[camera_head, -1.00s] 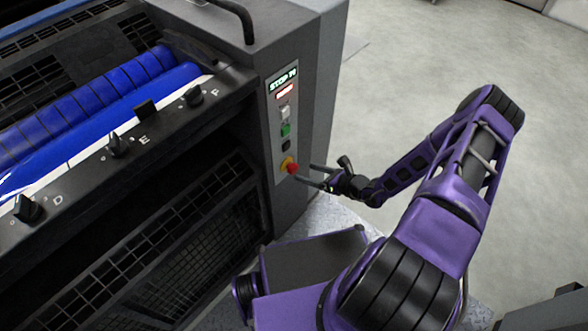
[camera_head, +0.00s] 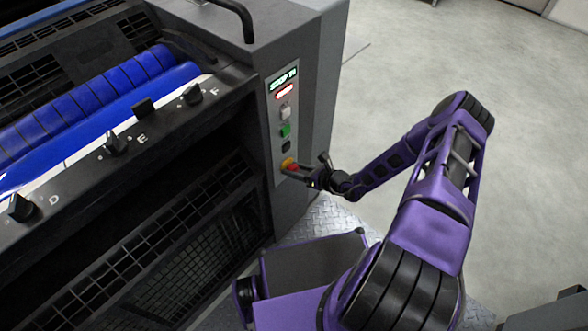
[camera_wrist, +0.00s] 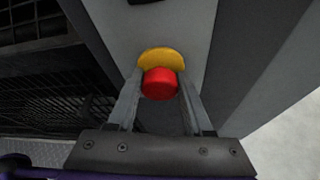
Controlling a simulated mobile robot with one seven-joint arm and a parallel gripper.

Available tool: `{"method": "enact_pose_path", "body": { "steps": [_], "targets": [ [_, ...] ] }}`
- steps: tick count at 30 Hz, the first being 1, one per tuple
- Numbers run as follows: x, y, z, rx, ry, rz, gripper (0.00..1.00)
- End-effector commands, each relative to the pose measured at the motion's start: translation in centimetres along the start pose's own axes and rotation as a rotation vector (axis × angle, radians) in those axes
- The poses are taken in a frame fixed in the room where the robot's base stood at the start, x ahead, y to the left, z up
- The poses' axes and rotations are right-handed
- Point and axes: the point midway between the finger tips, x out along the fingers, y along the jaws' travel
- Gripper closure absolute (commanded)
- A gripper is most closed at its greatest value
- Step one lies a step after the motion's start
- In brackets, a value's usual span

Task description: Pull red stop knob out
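The red stop knob (camera_wrist: 160,83) sits on a yellow base (camera_wrist: 160,57) on the control panel (camera_head: 279,110) of the grey machine. In the head view the knob (camera_head: 293,168) is low on the panel, partly hidden by my gripper. My gripper (camera_head: 299,171) has reached the panel with its fingers around the knob. In the wrist view the two fingers of my gripper (camera_wrist: 159,96) stand apart, one on each side of the knob. A narrow gap seems to show beside the knob; I cannot tell whether either finger touches it.
Above the knob are a black button (camera_head: 286,146), a green button (camera_head: 285,130), a white button (camera_head: 285,112) and a lit display (camera_head: 283,79). A row of black dials (camera_head: 194,95) and blue rollers (camera_head: 120,85) lie left. Open floor (camera_head: 430,60) lies right.

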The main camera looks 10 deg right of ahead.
Motion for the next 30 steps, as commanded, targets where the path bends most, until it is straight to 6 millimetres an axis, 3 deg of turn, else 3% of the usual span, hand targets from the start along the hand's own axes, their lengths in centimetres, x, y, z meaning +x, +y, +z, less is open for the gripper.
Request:
{"method": "enact_pose_path", "body": {
  "steps": [1,6,7,16,22,29,30],
  "targets": [
    [0.0,0.0,0.0,0.0,0.0,0.0,0.67],
    [0.0,0.0,0.0,0.0,0.0,0.0,0.98],
    [0.0,0.0,0.0,0.0,0.0,0.0,1.0],
    [-0.1,0.0,0.0,0.0,0.0,0.0,1.0],
    [-1.7,0.0,-0.6,0.001,0.001,-0.001,1.0],
    [-1.8,0.0,-0.8,0.0,0.002,0.0,1.0],
    [-1.8,0.0,-0.8,0.001,0.002,0.0,0.44]
  ]
}}
